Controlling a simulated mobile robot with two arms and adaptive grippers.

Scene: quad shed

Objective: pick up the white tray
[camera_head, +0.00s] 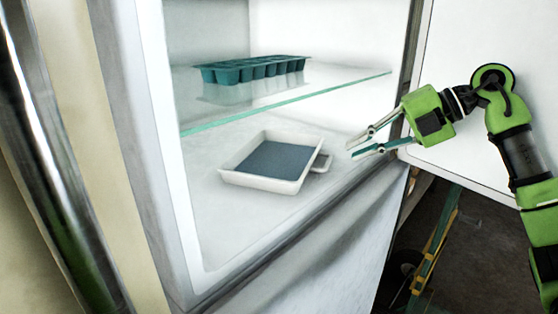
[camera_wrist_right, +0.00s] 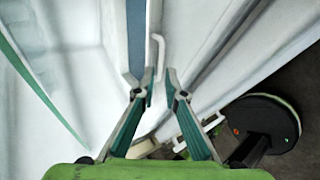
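The white tray (camera_head: 258,182) is a shallow rectangular dish with a grey-blue inside and a small loop handle (camera_head: 322,163) on its right side. It rests on the bottom of the open white cabinet, under the glass shelf. My right gripper (camera_head: 350,152) is open and empty to the right of the tray, its fingertips pointing towards the handle with a gap left. In the right wrist view, the tray (camera_wrist_right: 153,20) and its handle (camera_wrist_right: 160,55) show just ahead of the parted fingers (camera_wrist_right: 158,85). My left gripper is not in view.
A glass shelf (camera_head: 330,90) above the tray carries a teal multi-cell tray (camera_head: 255,70). The cabinet's left wall (camera_head: 155,150) and the open door (camera_head: 455,60) flank the opening. A yellow-and-teal tool (camera_head: 435,245) stands in the dark area at lower right. The cabinet floor around the tray is clear.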

